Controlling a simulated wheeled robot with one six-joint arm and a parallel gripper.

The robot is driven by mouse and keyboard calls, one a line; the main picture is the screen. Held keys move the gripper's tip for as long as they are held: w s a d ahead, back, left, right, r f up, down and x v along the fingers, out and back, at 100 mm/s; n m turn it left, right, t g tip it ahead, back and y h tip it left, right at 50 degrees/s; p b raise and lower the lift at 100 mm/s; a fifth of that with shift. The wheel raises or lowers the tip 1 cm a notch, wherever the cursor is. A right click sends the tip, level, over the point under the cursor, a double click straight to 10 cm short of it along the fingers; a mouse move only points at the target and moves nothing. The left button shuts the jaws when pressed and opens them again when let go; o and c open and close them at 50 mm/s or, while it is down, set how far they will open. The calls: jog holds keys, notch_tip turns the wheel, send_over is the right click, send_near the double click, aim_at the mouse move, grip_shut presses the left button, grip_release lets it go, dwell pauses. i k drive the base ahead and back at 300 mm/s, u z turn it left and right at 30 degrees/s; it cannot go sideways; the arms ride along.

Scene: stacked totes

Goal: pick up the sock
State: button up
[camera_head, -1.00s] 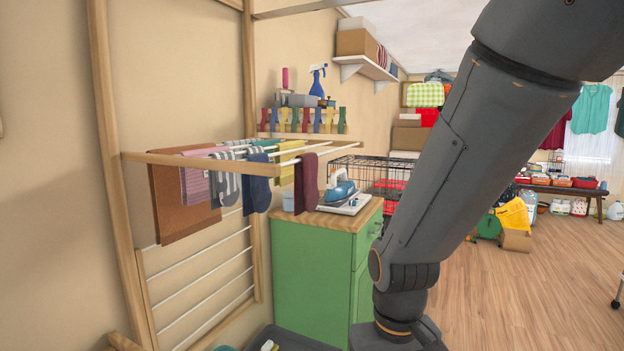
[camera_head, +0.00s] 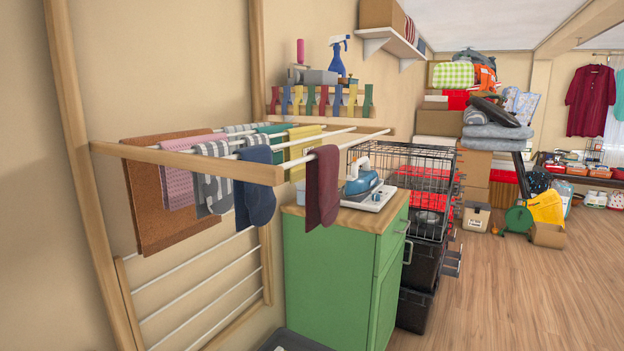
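Socks and cloths hang on a wooden wall drying rack (camera_head: 180,158) in the left half of the view. A dark blue sock (camera_head: 254,190) hangs near the rack's front corner. A grey sock with white stripes (camera_head: 212,182) hangs just left of it. A maroon item (camera_head: 322,187), perhaps a sock or cloth, hangs on a white rod to the right. I cannot tell which one the task means. My gripper is not in view.
A green cabinet (camera_head: 330,275) stands right of the rack, with an iron (camera_head: 361,177) on top. A wire crate (camera_head: 427,170) stands beside it. A dark tote rim (camera_head: 285,343) shows at the bottom. The wood floor (camera_head: 520,290) at right is clear.

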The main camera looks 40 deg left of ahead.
aim_at(255, 204)
jog(key=z, duration=0.05)
jog(key=i, duration=1.2)
jog(key=u, duration=2.8)
